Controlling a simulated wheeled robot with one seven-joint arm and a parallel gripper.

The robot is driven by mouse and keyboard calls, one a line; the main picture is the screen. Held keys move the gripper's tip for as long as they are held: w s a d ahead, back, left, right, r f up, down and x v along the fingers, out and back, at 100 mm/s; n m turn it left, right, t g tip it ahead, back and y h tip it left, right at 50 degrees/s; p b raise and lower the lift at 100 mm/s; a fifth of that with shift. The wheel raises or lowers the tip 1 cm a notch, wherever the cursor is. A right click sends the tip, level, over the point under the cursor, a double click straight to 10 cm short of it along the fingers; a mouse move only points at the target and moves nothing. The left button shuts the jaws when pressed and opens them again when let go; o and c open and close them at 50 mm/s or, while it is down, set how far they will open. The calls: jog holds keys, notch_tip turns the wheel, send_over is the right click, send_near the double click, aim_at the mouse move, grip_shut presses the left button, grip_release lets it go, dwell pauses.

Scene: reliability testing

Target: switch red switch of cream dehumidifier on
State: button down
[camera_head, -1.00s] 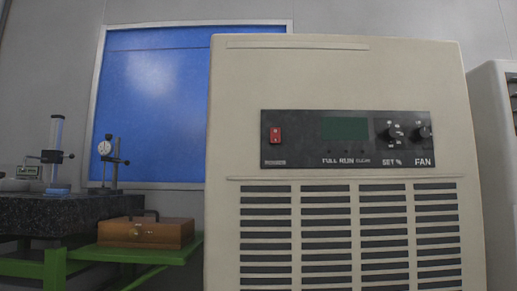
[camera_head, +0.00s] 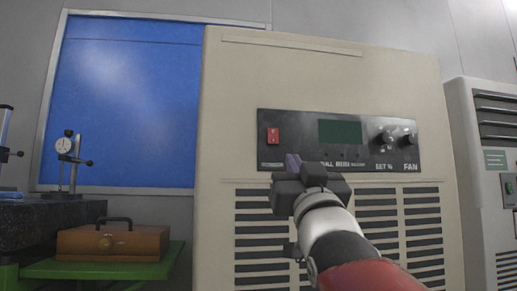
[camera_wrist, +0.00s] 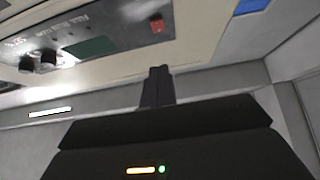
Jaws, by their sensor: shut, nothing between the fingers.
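The cream dehumidifier (camera_head: 300,75) stands upright in the middle of the head view. Its black control panel (camera_head: 375,122) carries the red switch (camera_head: 273,135) at the left, a dark green display (camera_head: 340,132) and two knobs at the right. My gripper (camera_head: 293,163) is shut and empty, in front of the panel's lower edge, below and slightly right of the red switch and apart from it. In the wrist view the red switch (camera_wrist: 157,24) shows beyond and above my shut fingertips (camera_wrist: 158,72). Which way the rocker is pressed is too small to tell.
A vented grille (camera_head: 265,240) fills the dehumidifier's lower front. A wooden case (camera_head: 113,242) sits on a green stand at the left, by a dial gauge (camera_head: 64,145). Another pale cabinet (camera_head: 465,130) stands close at the right. A blue board (camera_head: 130,100) hangs behind.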

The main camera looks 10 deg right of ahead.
jog(key=p, duration=0.4)
send_near(274, 140)
notch_tip(274, 140, up, 5)
jog(key=w, duration=0.3)
jog(key=shift+w+f+p, duration=0.35)
jog(key=shift+w, duration=0.05)
jog(key=shift+w+f, duration=0.15)
jog(key=shift+w, duration=0.25)
jog(key=shift+w+f+t+b, duration=0.35)
jog(key=shift+f+b, duration=0.1)
jog(key=shift+b, duration=0.5)
jog(key=shift+r, duration=0.35)
